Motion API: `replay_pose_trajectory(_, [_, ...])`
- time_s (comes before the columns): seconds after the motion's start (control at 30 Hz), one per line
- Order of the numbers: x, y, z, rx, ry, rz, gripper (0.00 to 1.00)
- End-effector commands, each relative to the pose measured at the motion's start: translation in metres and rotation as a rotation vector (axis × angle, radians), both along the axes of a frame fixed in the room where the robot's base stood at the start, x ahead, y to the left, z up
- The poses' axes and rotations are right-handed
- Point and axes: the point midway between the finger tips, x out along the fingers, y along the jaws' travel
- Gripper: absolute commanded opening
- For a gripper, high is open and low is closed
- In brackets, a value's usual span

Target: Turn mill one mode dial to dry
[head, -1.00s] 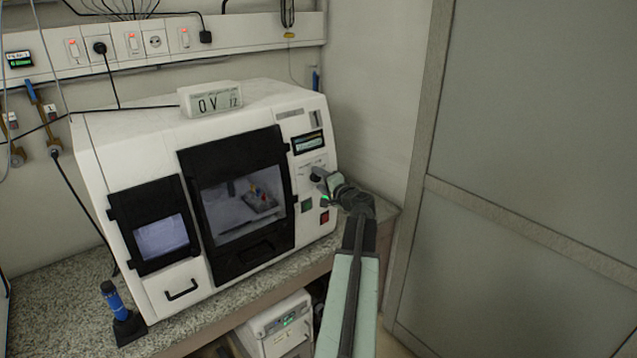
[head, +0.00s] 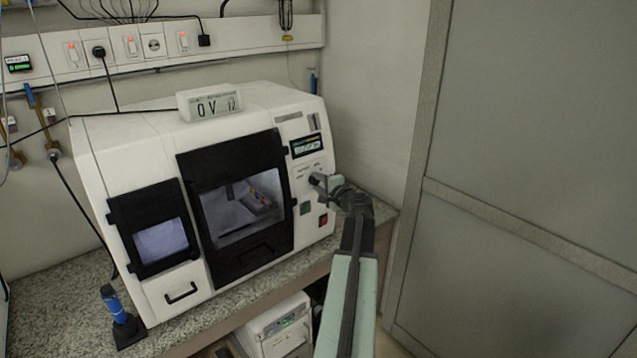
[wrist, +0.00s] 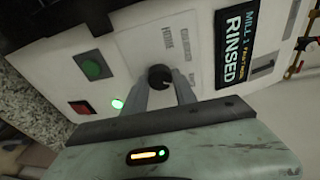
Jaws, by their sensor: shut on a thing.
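The mill (head: 160,225) is a white benchtop machine with black-framed windows, standing on a speckled counter. Its mode dial (wrist: 159,77) is a small black knob on a grey label plate with printed words around it, blurred and partly turned in the wrist view. My gripper (wrist: 160,85) has its two grey fingers shut on the dial, one on each side. In the head view my gripper (head: 315,181) reaches the control panel from the right and hides most of the dial. The display (wrist: 234,47) above the dial reads "MILL 1", a smaller line, and "RINSED".
A blue-handled tool (head: 114,304) stands at the counter's front left. A grey door (head: 530,150) is at right.

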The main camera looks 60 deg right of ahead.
Motion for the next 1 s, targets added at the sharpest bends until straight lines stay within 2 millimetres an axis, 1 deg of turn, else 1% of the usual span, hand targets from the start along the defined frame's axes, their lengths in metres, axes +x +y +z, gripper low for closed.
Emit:
replay_pose_trajectory(0.2, [0.0005,0.0005,0.0018,0.165,-0.053,-0.024,0.0])
replay_pose_trajectory(0.5, [0.0004,0.0003,0.0015,0.353,-0.115,-0.055,0.0])
replay_pose_trajectory(0.7, [0.0006,0.0006,0.0012,0.429,-0.14,-0.066,0.0])
replay_pose_trajectory(1.0, [0.0008,0.0008,0.0008,0.468,-0.154,-0.072,0.0])
